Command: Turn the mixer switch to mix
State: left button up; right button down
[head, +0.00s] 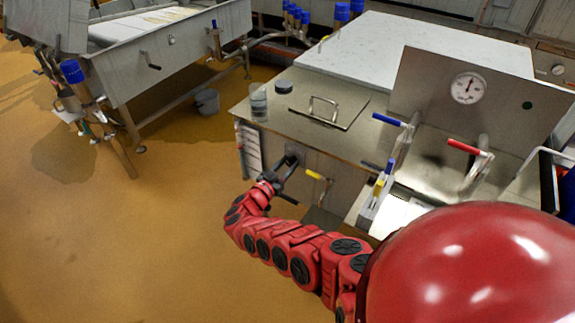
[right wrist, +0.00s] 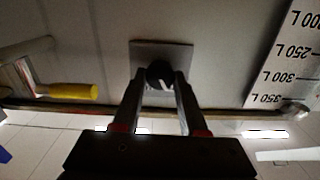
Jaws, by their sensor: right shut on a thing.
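The mixer switch is a round black knob (right wrist: 159,75) with a white pointer mark, on a square grey plate (right wrist: 178,50). In the head view its plate (head: 294,150) sits on the front side of the steel vat, at the left. My right gripper (right wrist: 160,84) has its two fingers closed on the knob, one on each side. It also shows in the head view (head: 285,170), reaching up to the vat's side. The fingers hide the sides of the knob, and no mix label is readable. My left gripper is in neither view.
A yellow-handled valve (head: 316,175) is right of the switch; its handle also shows in the wrist view (right wrist: 73,91). A litre scale (right wrist: 284,65) is near the switch. A glass (head: 258,101) stands on the vat top (head: 345,140). Floor at the left is open.

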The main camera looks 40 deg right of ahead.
jog(key=shift+f+m, duration=0.15)
jog(key=shift+m, duration=0.75)
jog(key=m+b, duration=0.1)
jog(key=m, duration=0.1)
jog(key=shift+s+f+m, duration=0.1)
jog(key=shift+m, duration=0.2)
jog(key=m+b, duration=0.3)
jog(key=m, duration=0.1)
jog(key=shift+f, duration=0.15)
jog(key=shift+m+b, duration=1.15)
jog(key=shift+m, duration=0.35)
jog(key=shift+r, duration=0.2)
jog(key=shift+c, duration=2.4)
grip_release()
